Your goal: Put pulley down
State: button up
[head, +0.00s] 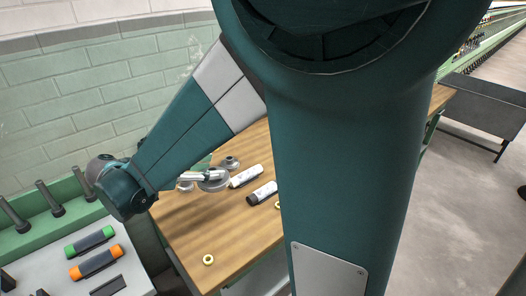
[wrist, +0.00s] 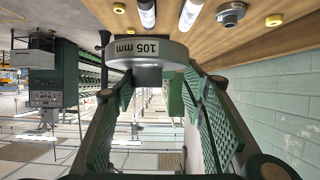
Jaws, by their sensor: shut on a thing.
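In the wrist view, a grey pulley (wrist: 145,53), a round disc with "105 mm" printed upside down on its rim, sits at the ends of my gripper's green-padded fingers. My gripper (wrist: 158,85) is shut on this pulley. The wooden table (wrist: 200,50) appears above it in that view; I cannot tell whether the pulley touches it. In the head view a grey disc (head: 213,183) shows over the wooden table (head: 185,235), beside a silver rod. My gripper is not clearly visible there, and my arm hides part of the tabletop.
A smaller grey pulley (head: 231,162) stands on the table; one also shows in the wrist view (wrist: 230,14). A light bench with green and orange tools (head: 95,262) stands left. The table's front left is mostly bare.

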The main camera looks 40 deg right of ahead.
aim_at(209, 168)
jog(key=shift+r, duration=1.65)
jog(key=shift+w+d+f+n+t, duration=0.2)
jog(key=shift+d+f, duration=0.1)
jog(key=shift+f, duration=0.2)
jog(key=shift+w+d+f+n+t, duration=0.15)
jog(key=shift+d+f, duration=0.1)
jog(key=shift+f, duration=0.2)
jog(key=w+d+f+n+t+y, duration=0.5)
jog(key=w+d+f+n+t, duration=0.3)
jog(key=w+f+n+t, duration=0.4)
jog(key=w+d+r+n+y, duration=0.2)
jog(key=w+d+r+y, duration=0.15)
jog(key=d, duration=0.55)
jog(key=w+d+r+n+y, duration=0.25)
jog(key=w+d+r, duration=0.2)
jog(key=d, duration=0.45)
jog(key=d+r+m, duration=0.1)
jog(key=d+r, duration=0.5)
jog(key=d, duration=0.6)
notch_tip(209, 168, down, 11)
jog(key=shift+s+a, duration=0.3)
jog(key=shift+a, duration=0.05)
